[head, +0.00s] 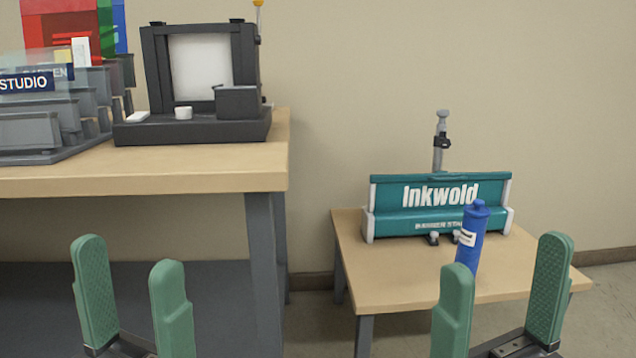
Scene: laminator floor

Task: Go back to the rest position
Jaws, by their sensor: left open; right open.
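My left gripper (133,300) shows at the lower left with its two green fingers apart and nothing between them. It is in front of the taller table. My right gripper (502,300) shows at the lower right, also open and empty, in front of the small low table. Both grippers are upright and apart from each other. Only the fingers and part of each palm show; the arms behind them are out of view.
A taller wooden table (220,181) at the left holds a dark framed machine (190,128) and grey sign racks (80,143). The low table (400,293) at the right holds a teal Inkwold unit (385,222) and a blue bottle (470,240). Floor shows between the tables.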

